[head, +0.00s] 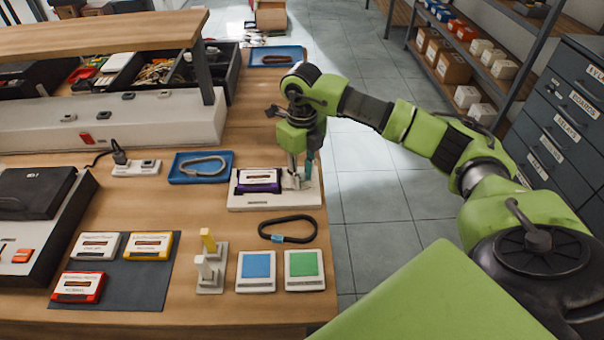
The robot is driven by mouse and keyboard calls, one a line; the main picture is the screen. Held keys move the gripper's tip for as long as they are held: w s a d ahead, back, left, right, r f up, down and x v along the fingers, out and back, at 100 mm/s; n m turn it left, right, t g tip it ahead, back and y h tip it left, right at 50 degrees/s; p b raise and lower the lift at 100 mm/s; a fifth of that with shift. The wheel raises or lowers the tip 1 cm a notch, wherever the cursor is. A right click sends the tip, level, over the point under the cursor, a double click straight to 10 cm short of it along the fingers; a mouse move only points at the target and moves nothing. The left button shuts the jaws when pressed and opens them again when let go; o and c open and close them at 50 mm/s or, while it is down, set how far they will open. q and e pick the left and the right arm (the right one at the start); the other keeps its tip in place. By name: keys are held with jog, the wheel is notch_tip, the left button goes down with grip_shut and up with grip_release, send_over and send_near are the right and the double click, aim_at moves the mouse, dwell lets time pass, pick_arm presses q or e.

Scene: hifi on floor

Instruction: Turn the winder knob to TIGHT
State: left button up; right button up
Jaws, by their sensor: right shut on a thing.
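The winder (250,201) is a pale flat unit near the table's right edge, with a dark purple cassette (259,181) lying on its left part. My right gripper (299,180) points down over the winder's right end. Its fingers are shut on the winder knob, which they largely hide. I cannot read any TIGHT mark or tell the knob's angle at this size. My left gripper is not in view.
A black cable loop (287,229), blue pad (256,270) and green pad (304,268) lie in front of the winder. A blue tray (201,167) is left of it. Several cassettes rest on a dark mat (120,290). Open floor lies right of the table.

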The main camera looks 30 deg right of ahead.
aim_at(302, 176)
dwell(0.3)
jog(key=o, duration=1.1)
jog(key=shift+r, duration=0.1)
notch_tip(302, 176, up, 12)
